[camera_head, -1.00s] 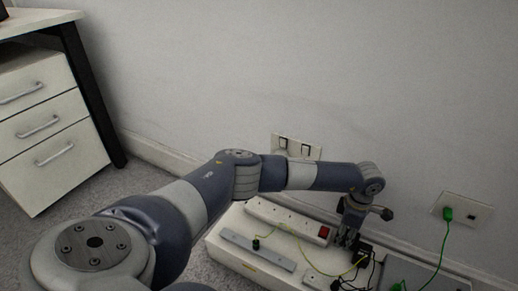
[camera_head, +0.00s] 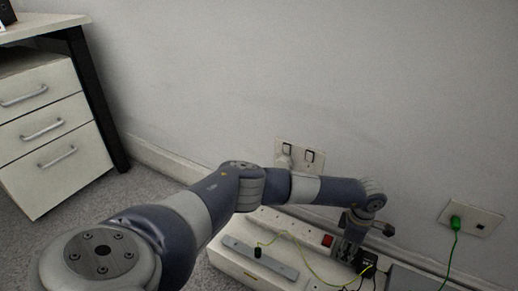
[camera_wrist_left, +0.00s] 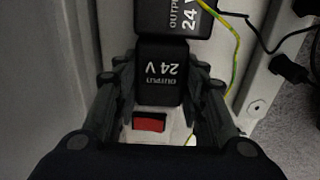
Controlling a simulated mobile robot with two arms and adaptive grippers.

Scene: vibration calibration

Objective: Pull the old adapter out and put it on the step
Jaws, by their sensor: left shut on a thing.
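My left gripper (camera_head: 350,251) reaches down over the white step near the wall. In the left wrist view the left gripper (camera_wrist_left: 161,80) has a black adapter (camera_wrist_left: 160,75) marked "OUTPUT 24V" between its fingers and is shut on it. A second black adapter (camera_wrist_left: 180,15) with the same marking sits right beside it at the top of that view. In the head view a black adapter (camera_head: 368,258) shows next to the fingers. I cannot tell which adapter is the old one. The step (camera_head: 228,260) is a long white block. My right gripper is not in view.
A red switch (camera_wrist_left: 150,122) lies below the held adapter; the red switch (camera_head: 327,240) also shows in the head view. A grey bar (camera_head: 270,262) with a black plug lies on the step. Yellow-green and black cables run close by. Wall sockets (camera_head: 300,155) are behind.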

